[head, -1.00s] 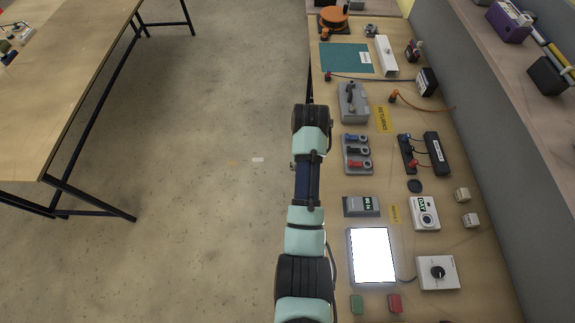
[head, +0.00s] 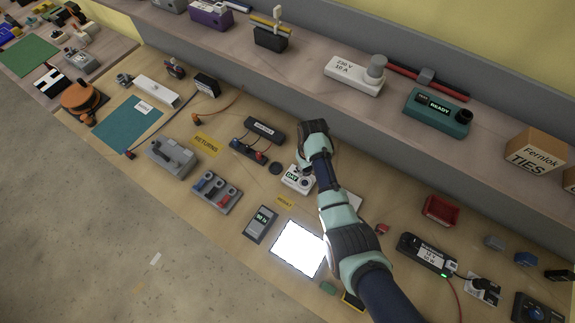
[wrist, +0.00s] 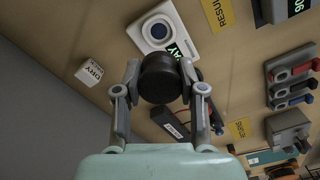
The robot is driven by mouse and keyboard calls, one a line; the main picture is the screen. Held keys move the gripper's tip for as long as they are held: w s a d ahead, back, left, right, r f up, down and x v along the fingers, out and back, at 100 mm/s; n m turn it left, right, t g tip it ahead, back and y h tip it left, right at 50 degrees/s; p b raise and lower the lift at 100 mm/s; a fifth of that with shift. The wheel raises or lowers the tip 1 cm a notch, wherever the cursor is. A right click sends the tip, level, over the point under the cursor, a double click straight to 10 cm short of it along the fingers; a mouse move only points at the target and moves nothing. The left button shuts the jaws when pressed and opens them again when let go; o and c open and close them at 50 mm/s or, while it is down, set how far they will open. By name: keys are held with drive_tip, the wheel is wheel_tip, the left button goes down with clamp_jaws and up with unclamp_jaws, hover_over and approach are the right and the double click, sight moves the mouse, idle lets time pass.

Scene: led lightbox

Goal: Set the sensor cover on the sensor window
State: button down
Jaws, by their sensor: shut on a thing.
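My gripper (wrist: 161,92) is shut on a black round cap, the sensor cover (wrist: 160,76), held between the fingertips in the wrist view. The white sensor box (wrist: 178,32) lies beyond it, with a round blue-centred sensor window (wrist: 157,30) and a green-lettered display. The window is in clear view, just above the cover in the picture; the cover overlaps the box's near edge. I cannot tell the height gap between them. In the head view the box (head: 294,180) reads DAY and is partly hidden by my arm, which also hides the fingers and cover.
A dark disc (head: 275,168) lies beside the box, near a black terminal strip (head: 264,131). A white block marked DRY (wrist: 91,71) stands left in the wrist view. A bright light panel (head: 299,249) and a grey meter (head: 260,224) are nearby. The grey wall rises behind.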

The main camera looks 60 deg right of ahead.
drive_tip(key=shift+d+f, duration=0.1)
drive_tip(key=shift+d, duration=0.1)
drive_tip(key=shift+s+a, duration=0.2)
drive_tip(key=shift+p, duration=0.3)
drive_tip(key=b, duration=0.6)
hover_over(305, 183)
wheel_tip(305, 183, down, 8)
drive_tip(key=shift+r, duration=0.1)
drive_tip(key=shift+f+b, duration=0.5)
drive_tip(key=shift+f, duration=0.25)
idle(0.7)
drive_tip(key=c, duration=0.6)
unclamp_jaws()
drive_tip(key=shift+r, duration=0.1)
